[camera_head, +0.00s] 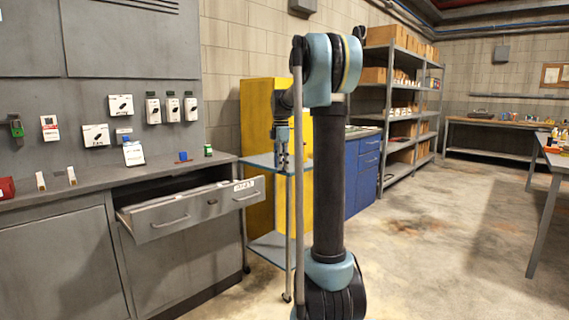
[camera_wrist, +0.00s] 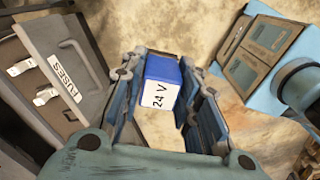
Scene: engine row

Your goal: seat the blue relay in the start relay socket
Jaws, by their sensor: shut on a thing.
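My gripper (camera_head: 281,162) hangs pointing down over a light-blue cart in the head view, to the right of the counter. In the wrist view its fingers are shut on a blue relay (camera_wrist: 162,70) with a white "24 V" label. The relay sits between the two fingers, clear of any socket. I cannot make it out in the head view. Relay and switch plates hang on the grey panel (camera_head: 60,90) at the left, one lettered "FAN" (camera_head: 96,135). The other lettering is too small to read, so I cannot tell which is the start relay socket.
An open drawer (camera_head: 190,208), labelled "FUSES" in the wrist view (camera_wrist: 65,78), juts out below the counter (camera_head: 100,180).

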